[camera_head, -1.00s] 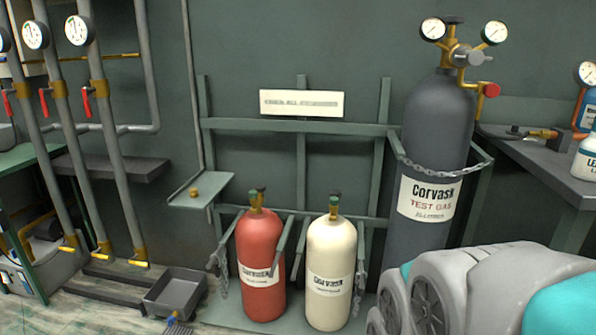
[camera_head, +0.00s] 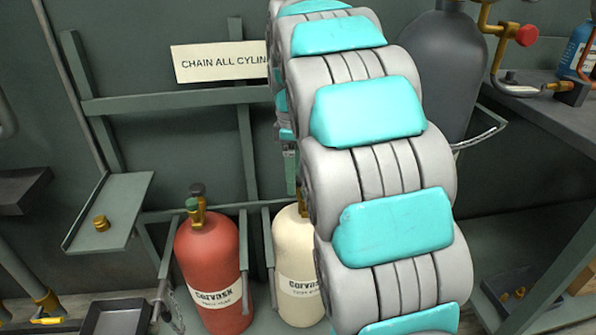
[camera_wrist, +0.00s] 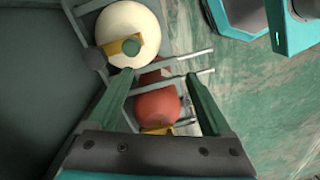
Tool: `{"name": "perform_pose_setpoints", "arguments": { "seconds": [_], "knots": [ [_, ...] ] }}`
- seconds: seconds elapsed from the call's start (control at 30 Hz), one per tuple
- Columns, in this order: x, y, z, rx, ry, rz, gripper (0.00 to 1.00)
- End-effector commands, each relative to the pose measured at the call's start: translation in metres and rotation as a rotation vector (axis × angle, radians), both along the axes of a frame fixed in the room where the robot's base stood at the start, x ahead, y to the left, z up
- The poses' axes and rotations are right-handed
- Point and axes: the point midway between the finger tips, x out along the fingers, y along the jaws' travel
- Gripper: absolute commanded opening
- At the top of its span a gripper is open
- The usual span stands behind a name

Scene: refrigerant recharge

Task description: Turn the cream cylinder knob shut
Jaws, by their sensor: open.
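The cream cylinder (camera_head: 292,250) stands upright in the rack in the head view, its right side hidden behind my arm. Its top valve is mostly covered there. In the wrist view the cream cylinder (camera_wrist: 128,22) is at the top, with a brass valve (camera_wrist: 117,48) carrying a green part and a dark round end at its left. My gripper (camera_wrist: 158,76) is open, its two green fingers spread and nothing held between them. The cream valve lies beyond the left fingertip in the picture; the depth gap is unclear.
The red cylinder (camera_head: 210,268) stands left of the cream one and shows between my fingers in the wrist view. Rack bars and a hanging chain flank the cylinders. The tall grey cylinder (camera_head: 440,70) is behind my arm. A small shelf (camera_head: 115,205) is at left.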

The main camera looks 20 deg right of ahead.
Motion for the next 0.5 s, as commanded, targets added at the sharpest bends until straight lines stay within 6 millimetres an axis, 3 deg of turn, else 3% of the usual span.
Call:
{"name": "perform_pose_setpoints", "arguments": {
  "seconds": [0.1,0.2,0.33,0.5],
  "knots": [
    [0.041,-0.023,-0.002,0.005,-0.015,0.144,0.84],
    [0.066,-0.038,-0.003,0.01,-0.024,0.258,0.84],
    [0.088,-0.052,-0.005,0.011,-0.036,0.368,0.84],
    [0.1,-0.06,-0.006,0.011,-0.045,0.437,0.84]
  ]
}}
